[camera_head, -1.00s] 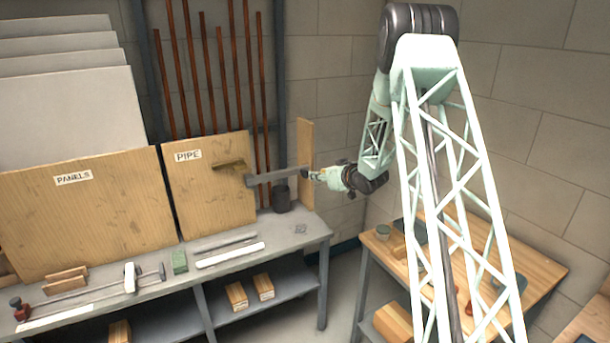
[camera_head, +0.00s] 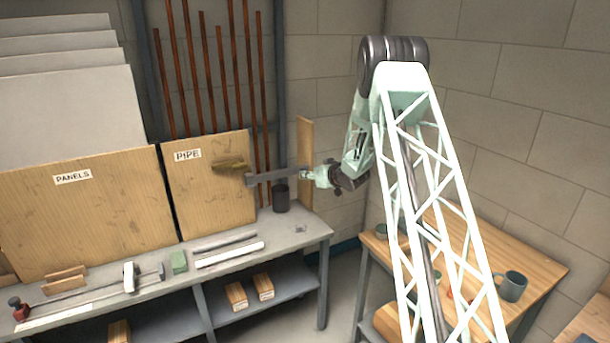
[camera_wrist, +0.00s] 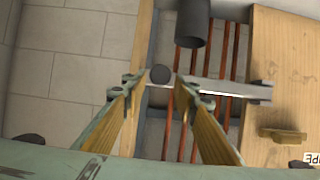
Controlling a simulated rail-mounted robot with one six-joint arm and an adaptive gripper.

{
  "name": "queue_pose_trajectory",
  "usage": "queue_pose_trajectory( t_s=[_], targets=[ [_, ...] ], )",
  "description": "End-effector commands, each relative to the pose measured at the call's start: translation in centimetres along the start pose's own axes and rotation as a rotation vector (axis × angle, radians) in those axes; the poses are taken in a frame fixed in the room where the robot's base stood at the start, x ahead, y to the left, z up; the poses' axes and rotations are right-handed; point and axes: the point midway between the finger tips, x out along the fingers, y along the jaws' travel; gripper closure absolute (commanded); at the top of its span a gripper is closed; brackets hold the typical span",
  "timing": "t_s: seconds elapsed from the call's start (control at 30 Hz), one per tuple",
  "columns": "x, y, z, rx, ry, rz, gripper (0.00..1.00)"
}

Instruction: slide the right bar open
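The right bar is a flat grey bar (camera_head: 275,176) that lies across the copper pipes, from the edge of the PIPE panel (camera_head: 205,195) to the wooden post (camera_head: 305,140). My gripper (camera_head: 310,174) is at the bar's right end. I cannot tell the depth between fingertips and knob exactly.
A dark cup (camera_head: 281,198) stands on the grey bench (camera_head: 290,238) below the bar. Copper pipes (camera_head: 205,80) stand behind. A wooden table with a mug (camera_head: 511,286) is at the right.

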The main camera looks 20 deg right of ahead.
Motion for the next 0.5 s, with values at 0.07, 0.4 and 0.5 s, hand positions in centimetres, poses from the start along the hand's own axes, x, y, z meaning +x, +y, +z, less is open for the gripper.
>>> queue_pose_trajectory(
  t_s=[0.07,0.4,0.5],
  targets=[
    [1.1,0.0,0.1,0.000,-0.001,0.000,0.73],
    [4.2,0.0,0.1,0.000,0.000,0.001,0.73],
    [4.5,0.0,0.0,0.000,0.000,0.000,0.73]
  ],
)
